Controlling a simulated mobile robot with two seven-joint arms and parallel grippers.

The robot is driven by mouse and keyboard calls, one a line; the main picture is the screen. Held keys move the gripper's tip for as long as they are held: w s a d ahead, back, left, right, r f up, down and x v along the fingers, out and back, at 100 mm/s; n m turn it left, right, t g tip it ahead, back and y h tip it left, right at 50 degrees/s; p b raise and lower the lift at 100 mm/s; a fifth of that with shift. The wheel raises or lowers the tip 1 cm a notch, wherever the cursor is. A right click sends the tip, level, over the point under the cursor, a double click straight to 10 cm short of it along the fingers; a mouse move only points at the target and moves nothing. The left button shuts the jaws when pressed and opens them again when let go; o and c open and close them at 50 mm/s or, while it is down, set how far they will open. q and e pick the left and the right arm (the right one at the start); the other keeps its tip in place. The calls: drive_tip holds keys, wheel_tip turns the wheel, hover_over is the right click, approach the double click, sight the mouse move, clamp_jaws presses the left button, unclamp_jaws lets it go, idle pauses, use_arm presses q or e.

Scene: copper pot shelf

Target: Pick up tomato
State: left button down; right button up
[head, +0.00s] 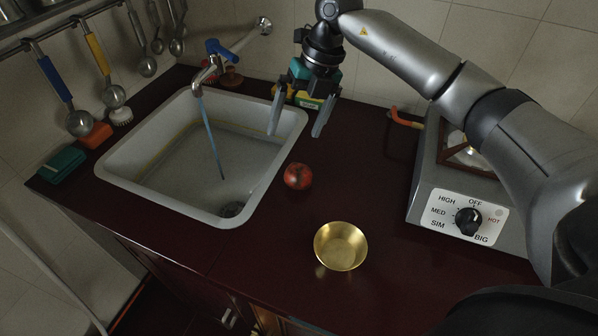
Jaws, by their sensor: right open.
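The tomato (298,176) is a small round red thing on the dark red counter, just right of the sink's edge. My right gripper (296,134) hangs from the arm that comes in from the right. Its two fingers point down and stand apart, with nothing between them. In the picture it is above and behind the tomato, apart from it, near the sink's right rim. My left gripper does not show.
A white sink (285,150) with a blue-handled faucet is at the left. A brass bowl (340,246) stands in front of the tomato. A stove (430,195) with a control knob is at the right. Counter (375,180) between bowl and stove is clear. Ladles hang at upper left.

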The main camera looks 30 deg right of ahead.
drive_tip(key=d+h, duration=0.1)
drive_tip(key=d, duration=0.2)
drive_tip(key=b, duration=0.1)
hover_over(300, 168)
drive_tip(key=f, duration=0.8)
drive_tip(key=shift+s+d+f, duration=0.3)
drive_tip(key=shift+f, duration=0.05)
drive_tip(key=shift+d+b+x, duration=0.15)
drive_tip(key=shift+b+x, duration=0.1)
drive_tip(key=shift+x, duration=1.25)
drive_tip(key=shift+d+b+x, duration=0.15)
drive_tip(key=shift+b+x, duration=0.1)
drive_tip(key=shift+x, duration=1.25)
drive_tip(key=shift+c, duration=0.2)
drive_tip(key=c, duration=1.3)
drive_tip(key=shift+r, duration=0.15)
